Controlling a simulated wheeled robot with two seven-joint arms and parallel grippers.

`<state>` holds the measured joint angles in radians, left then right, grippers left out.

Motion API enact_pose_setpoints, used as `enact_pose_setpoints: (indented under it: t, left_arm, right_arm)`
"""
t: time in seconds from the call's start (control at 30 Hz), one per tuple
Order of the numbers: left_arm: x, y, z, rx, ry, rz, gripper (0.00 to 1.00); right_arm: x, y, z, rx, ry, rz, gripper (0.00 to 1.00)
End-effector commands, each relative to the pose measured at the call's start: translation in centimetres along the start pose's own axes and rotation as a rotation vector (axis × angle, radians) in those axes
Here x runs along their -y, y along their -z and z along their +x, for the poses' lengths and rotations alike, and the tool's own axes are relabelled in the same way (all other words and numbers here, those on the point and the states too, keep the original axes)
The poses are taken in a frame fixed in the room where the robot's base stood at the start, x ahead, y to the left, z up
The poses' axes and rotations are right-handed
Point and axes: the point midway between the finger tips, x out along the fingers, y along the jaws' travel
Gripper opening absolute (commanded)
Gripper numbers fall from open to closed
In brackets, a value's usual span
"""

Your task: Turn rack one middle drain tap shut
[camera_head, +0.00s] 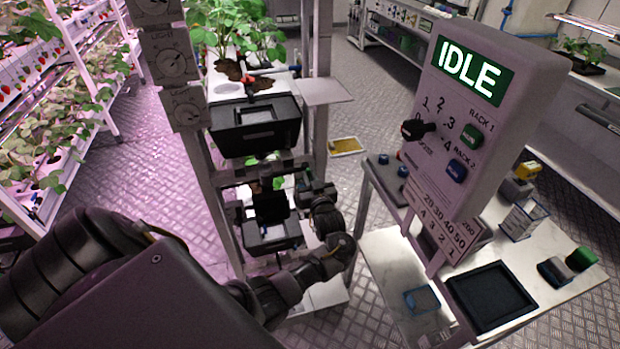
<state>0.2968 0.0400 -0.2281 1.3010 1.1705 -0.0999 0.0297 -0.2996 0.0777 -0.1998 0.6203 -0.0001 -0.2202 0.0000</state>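The near rack (322,135) stands left of centre, with a black tray (255,128) on its upper level and another dark tray (272,235) lower down. A small red-handled fitting (248,79) shows above the upper tray; I cannot tell if it is a tap. The middle drain tap cannot be made out clearly among the dark parts at mid-height.
A control panel (480,110) reading IDLE, with a knob (418,129) and buttons, stands right of the rack. A white table (540,285) below it holds a black tray (490,297) and small items. Dial boxes (172,65) hang on the rack's left. Planted shelves line the left.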

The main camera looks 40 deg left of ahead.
Motion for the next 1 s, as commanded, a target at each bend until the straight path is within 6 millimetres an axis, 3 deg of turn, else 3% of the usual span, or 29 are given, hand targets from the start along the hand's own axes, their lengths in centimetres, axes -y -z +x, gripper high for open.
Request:
enact_pose_setpoints:
  t: [0.47, 1.0]
  left_arm:
    - [0.0, 0.2, 0.0, 0.001, 0.001, 0.054, 0.0]
    - [-0.3, 0.2, -0.1, 0.003, -0.001, 0.495, 0.0]
  right_arm:
    - [-0.3, -0.1, -0.7, 0.002, -0.004, -0.002, 0.36]
    - [-0.3, 0.3, -4.4, 0.002, -0.003, -0.002, 0.36]
